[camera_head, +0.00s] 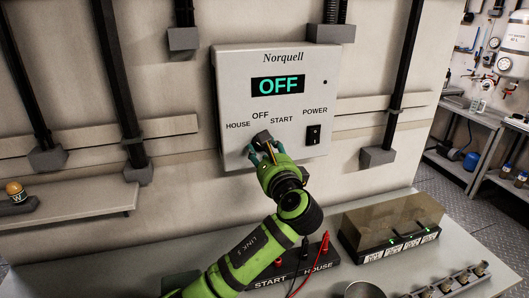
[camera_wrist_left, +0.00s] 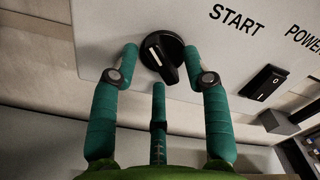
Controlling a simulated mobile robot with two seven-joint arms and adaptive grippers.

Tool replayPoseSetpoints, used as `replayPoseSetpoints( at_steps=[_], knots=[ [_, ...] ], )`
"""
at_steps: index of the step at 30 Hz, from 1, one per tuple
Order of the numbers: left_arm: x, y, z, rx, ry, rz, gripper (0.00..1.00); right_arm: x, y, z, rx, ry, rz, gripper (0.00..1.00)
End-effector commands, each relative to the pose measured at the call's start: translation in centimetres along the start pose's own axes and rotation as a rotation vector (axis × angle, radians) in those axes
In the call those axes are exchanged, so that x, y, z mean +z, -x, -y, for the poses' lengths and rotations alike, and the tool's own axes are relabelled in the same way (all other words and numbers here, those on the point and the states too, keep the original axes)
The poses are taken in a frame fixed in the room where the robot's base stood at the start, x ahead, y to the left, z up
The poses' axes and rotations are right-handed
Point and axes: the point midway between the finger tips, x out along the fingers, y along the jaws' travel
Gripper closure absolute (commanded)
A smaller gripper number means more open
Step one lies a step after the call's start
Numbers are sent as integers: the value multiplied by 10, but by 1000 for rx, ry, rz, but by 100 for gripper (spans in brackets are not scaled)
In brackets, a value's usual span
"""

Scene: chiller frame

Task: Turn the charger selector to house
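The charger (camera_head: 230,85) is a pale wall box marked Norquell, and its display (camera_head: 278,85) reads OFF. Its black selector knob (camera_head: 262,139) sits below the labels HOUSE, OFF and START. In the left wrist view the knob (camera_wrist_left: 168,62) has a raised bar with a white mark at its upper left end. My left gripper (camera_head: 265,156) is at the knob with its green fingers spread. In the wrist view two fingertips (camera_wrist_left: 160,58) stand on either side of the knob and a third finger is below it. I cannot tell whether the right fingertip touches. My right gripper is not in view.
A black power switch (camera_head: 313,135) is right of the knob. Below, the bench (camera_head: 95,275) carries a black START/HOUSE terminal block (camera_head: 325,259) with red and black leads, and a brownish, clear-covered box (camera_head: 400,220). Dark conduits run down the wall on both sides.

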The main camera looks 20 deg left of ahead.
Motion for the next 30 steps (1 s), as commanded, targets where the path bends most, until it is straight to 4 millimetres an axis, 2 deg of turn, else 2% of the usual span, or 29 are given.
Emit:
replayPoseSetpoints(
  at_steps=[7,11,24,30],
  knots=[
    [0,1,0,0,-2,-1,52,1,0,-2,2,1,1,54],
    [-1,11,0,-2,-1,-3,52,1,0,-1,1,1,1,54],
    [-1,97,0,0,0,-4,52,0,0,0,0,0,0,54],
    [-1,117,0,0,-1,-2,52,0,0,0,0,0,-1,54]
  ],
)
